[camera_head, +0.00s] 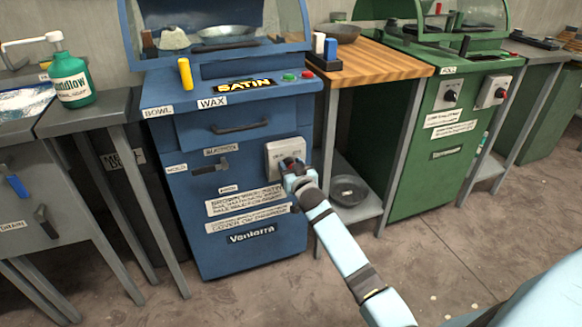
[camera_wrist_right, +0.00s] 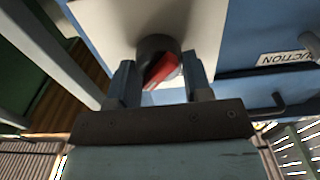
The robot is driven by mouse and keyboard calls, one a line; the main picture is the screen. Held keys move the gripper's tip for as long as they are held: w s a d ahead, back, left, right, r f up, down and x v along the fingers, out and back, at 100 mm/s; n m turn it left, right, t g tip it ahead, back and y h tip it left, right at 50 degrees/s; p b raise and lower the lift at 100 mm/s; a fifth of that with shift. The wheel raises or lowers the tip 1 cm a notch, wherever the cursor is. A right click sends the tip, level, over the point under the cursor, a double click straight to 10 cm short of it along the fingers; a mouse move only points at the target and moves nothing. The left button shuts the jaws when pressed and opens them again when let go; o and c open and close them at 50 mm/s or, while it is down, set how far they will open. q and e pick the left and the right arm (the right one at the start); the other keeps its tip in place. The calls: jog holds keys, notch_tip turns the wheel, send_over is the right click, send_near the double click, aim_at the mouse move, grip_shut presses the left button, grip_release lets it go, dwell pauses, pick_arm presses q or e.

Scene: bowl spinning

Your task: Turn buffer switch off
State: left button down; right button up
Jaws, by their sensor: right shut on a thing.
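A pale grey switch plate (camera_head: 273,158) is on the right front of the blue cabinet (camera_head: 190,135). My right gripper (camera_head: 293,172) is at this plate and hides most of its knob in the head view. In the right wrist view, a dark round switch knob (camera_wrist_right: 151,47) with a red grip bar (camera_wrist_right: 163,72) sits between the two fingers of my right gripper (camera_wrist_right: 160,82). The fingers are shut on the knob. The red bar looks slanted in this view. I cannot read any on or off mark. My left gripper is not in view.
A green cabinet (camera_head: 455,155) with a similar switch plate (camera_head: 494,91) stands at the right. A wooden-topped table (camera_head: 375,65) is between the cabinets, with a dark bowl (camera_head: 349,190) on its lower shelf. A drawer handle (camera_head: 240,127) and a lever (camera_head: 211,168) stick out near the gripper.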

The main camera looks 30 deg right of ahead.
jog(key=shift+c, duration=1.3)
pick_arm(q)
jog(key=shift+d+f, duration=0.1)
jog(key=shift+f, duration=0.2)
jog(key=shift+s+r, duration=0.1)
pick_arm(e)
jog(key=shift+n, duration=0.3)
jog(key=shift+r+n+p, duration=0.15)
jog(key=shift+n+p, duration=0.65)
jog(key=shift+p, duration=0.1)
jog(key=n+p, duration=0.1)
jog(key=n, duration=0.2)
jog(key=shift+a+n+p, duration=0.15)
jog(key=shift+n+p, duration=0.15)
jog(key=n, duration=0.3)
jog(key=shift+w+a+f+n+p, duration=0.1)
jog(key=shift+f+n+p, duration=0.1)
jog(key=shift+n+p, duration=0.15)
jog(key=n, duration=0.3)
jog(key=shift+f+n, duration=0.1)
jog(key=shift+n, duration=0.15)
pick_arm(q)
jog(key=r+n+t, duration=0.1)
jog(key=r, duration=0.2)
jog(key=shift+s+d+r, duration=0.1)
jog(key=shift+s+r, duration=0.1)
pick_arm(e)
jog(key=n, duration=0.4)
jog(key=shift+f+n, duration=0.1)
jog(key=shift+n, duration=0.3)
